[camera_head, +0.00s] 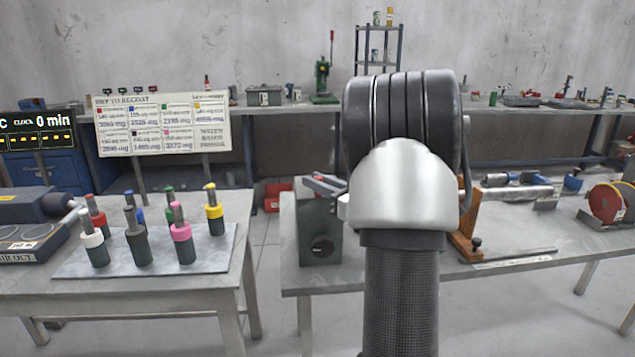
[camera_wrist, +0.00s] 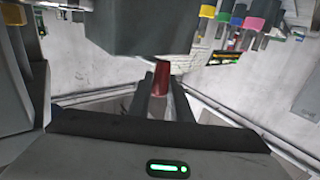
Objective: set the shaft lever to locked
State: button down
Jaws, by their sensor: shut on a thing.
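In the wrist view my gripper (camera_wrist: 161,98) has its two dark fingers on either side of a red lever handle (camera_wrist: 160,79), shut on it. A dark grey block (camera_wrist: 140,28) hangs close above the fingers in that view. In the head view a grey housing with a round hole (camera_head: 306,222) stands on the right-hand table, with a red-and-grey piece (camera_head: 322,184) on top. I cannot read any locked mark or the lever's exact setting.
On the left table, several colour-capped cylinders (camera_head: 180,238) stand on a grey plate. A wooden stand (camera_head: 466,230) and a red reel (camera_head: 606,202) are on the right table. A floor gap separates the two tables.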

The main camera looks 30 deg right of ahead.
jog(key=shift+r, duration=0.1)
jog(key=c, duration=1.6)
grip_release()
jog(key=shift+w, duration=0.1)
jog(key=shift+c, duration=0.2)
jog(key=p+v, duration=0.2)
jog(key=v, duration=1.5)
jog(key=shift+s, duration=0.2)
jog(key=shift+d, duration=0.1)
